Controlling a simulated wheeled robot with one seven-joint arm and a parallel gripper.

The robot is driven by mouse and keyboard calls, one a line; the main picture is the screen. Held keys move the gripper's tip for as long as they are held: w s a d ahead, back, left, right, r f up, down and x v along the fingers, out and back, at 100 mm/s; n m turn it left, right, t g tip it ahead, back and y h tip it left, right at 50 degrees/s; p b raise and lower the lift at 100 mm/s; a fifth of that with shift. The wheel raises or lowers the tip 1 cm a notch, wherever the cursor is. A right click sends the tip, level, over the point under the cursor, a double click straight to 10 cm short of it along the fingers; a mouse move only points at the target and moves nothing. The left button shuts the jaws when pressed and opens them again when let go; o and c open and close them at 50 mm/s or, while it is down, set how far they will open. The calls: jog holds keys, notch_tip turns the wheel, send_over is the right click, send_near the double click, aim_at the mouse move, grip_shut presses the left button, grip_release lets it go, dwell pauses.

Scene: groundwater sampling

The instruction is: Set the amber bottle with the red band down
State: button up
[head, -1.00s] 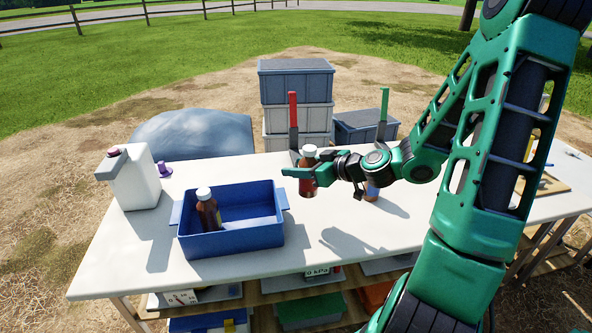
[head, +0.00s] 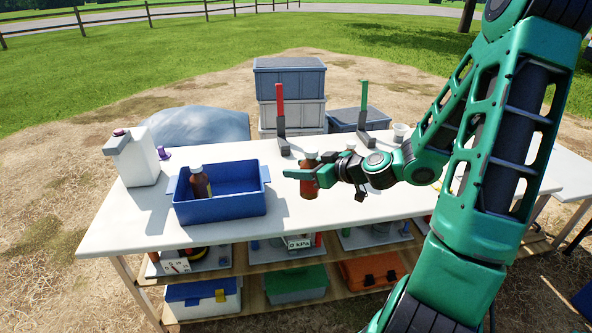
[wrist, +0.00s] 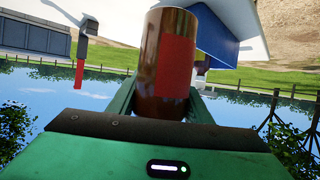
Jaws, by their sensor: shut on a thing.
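In the wrist view the held bottle (wrist: 167,60) shows a red band (wrist: 177,65) between my fingers.
A white jug (head: 134,160) stands left of the bin. A red-handled upright (head: 280,115) and a green-handled upright (head: 363,112) stand along the back edge, with a white cup (head: 400,132) to the right. Bare tabletop lies right of the bin. Shelves below hold cases.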

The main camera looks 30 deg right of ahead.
jog(key=w+a+m+h, duration=0.2)
jog(key=w, duration=0.7)
jog(key=w+a+r+m+t+h, duration=0.1)
jog(key=w+a+m+h, duration=0.1)
jog(key=w, duration=0.8)
jog(key=shift+a+r+m+h, duration=0.2)
jog(key=shift+m+h, duration=0.2)
jog(key=shift+h, duration=0.3)
jog(key=shift+s, duration=0.2)
